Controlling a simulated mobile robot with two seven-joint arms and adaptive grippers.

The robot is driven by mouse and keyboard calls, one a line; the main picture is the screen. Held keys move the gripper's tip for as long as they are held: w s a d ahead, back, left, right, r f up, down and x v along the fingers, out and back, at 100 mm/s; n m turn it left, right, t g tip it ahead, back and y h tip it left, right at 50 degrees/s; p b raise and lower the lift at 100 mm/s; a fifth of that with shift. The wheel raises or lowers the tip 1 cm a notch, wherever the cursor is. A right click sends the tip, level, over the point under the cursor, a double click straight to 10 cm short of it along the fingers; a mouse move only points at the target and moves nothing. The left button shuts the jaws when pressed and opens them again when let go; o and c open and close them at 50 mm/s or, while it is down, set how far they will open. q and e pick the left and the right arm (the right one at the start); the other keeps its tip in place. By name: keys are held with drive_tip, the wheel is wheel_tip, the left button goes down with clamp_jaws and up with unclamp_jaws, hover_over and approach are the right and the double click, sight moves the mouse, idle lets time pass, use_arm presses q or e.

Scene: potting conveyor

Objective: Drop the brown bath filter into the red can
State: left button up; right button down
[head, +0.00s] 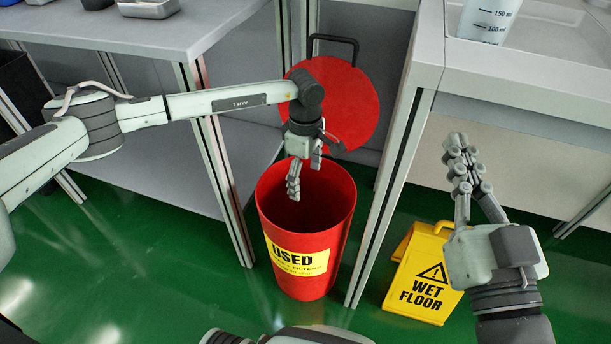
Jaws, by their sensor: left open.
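The red can (335,225) stands on the green floor between two benches, with its top open and a yellow label reading "USED". My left gripper (304,176) points down over the can's mouth, open, with nothing visible between its fingers. I do not see the brown bath filter; the can's inside is dark and partly hidden by the gripper. My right gripper (461,150) is at the right, away from the can, with its fingers together and nothing visible in them.
A round red lid (350,95) is behind the can, near a black handle. A yellow wet floor sign (421,275) stands right of the can. Bench legs flank the can closely. A measuring vessel (487,20) stands on the right bench, a metal tray (149,9) on the left bench.

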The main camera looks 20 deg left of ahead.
use_arm(q)
wheel_tip(320, 180, up, 12)
idle(0.5)
